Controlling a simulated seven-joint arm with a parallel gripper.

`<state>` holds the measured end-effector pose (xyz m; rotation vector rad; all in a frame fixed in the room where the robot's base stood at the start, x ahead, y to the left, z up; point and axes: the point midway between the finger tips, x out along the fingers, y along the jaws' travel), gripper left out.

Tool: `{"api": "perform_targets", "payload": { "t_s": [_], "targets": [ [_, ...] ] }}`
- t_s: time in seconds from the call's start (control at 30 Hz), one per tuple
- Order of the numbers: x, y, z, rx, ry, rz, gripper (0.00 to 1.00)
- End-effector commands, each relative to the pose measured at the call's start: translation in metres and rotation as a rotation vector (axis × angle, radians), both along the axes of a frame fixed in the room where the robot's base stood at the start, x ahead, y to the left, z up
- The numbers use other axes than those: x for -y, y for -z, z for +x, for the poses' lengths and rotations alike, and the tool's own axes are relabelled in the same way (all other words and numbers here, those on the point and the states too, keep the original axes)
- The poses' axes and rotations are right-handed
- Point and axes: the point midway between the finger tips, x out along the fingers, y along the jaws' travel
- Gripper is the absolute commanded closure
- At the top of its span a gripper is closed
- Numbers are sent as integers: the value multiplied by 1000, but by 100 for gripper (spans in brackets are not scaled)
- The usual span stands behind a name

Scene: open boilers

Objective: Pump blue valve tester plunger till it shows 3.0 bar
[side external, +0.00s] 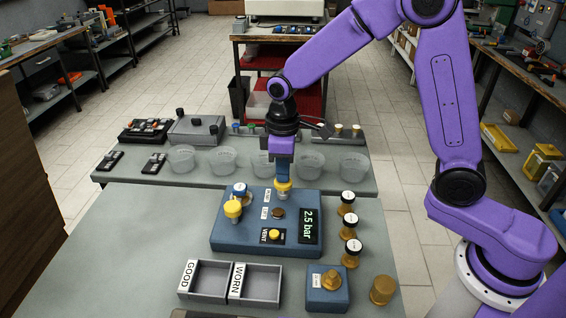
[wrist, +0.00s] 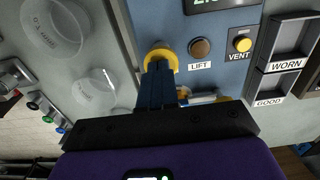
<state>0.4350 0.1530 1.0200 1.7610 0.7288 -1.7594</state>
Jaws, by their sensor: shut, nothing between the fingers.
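The blue valve tester (side external: 225,240) sits on the grey table. Its display (side external: 310,226) reads 2.5 bar; in the wrist view the display (wrist: 215,3) is cut off at the top edge. A round yellow plunger knob (side external: 284,187) stands at its back edge and also shows in the wrist view (wrist: 161,50). My gripper (side external: 282,178) is shut and empty, pointing down with its tips right at the knob's top. In the wrist view the blue fingers (wrist: 157,72) cover part of the knob; whether they touch it I cannot tell.
The tester also carries a yellow VENT button (side external: 274,234), a brown LIFT button (side external: 278,213) and a yellow-topped fitting (side external: 232,208). GOOD (side external: 208,296) and WORN (side external: 258,300) trays stand in front. Several black-and-brass valves stand right; clear tubs (side external: 313,163) stand behind.

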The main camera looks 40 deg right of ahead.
Motion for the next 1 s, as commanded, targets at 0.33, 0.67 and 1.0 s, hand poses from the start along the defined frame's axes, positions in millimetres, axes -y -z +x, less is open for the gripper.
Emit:
{"api": "perform_targets", "payload": {
  "t_s": [0.33, 0.67, 1.0],
  "targets": [
    [0, 13, -1, -4, -1, -2, 100],
    [0, -13, -1, 3, -1, 1, 100],
    [0, -85, 0, 8, 0, 4, 100]
  ]
}}
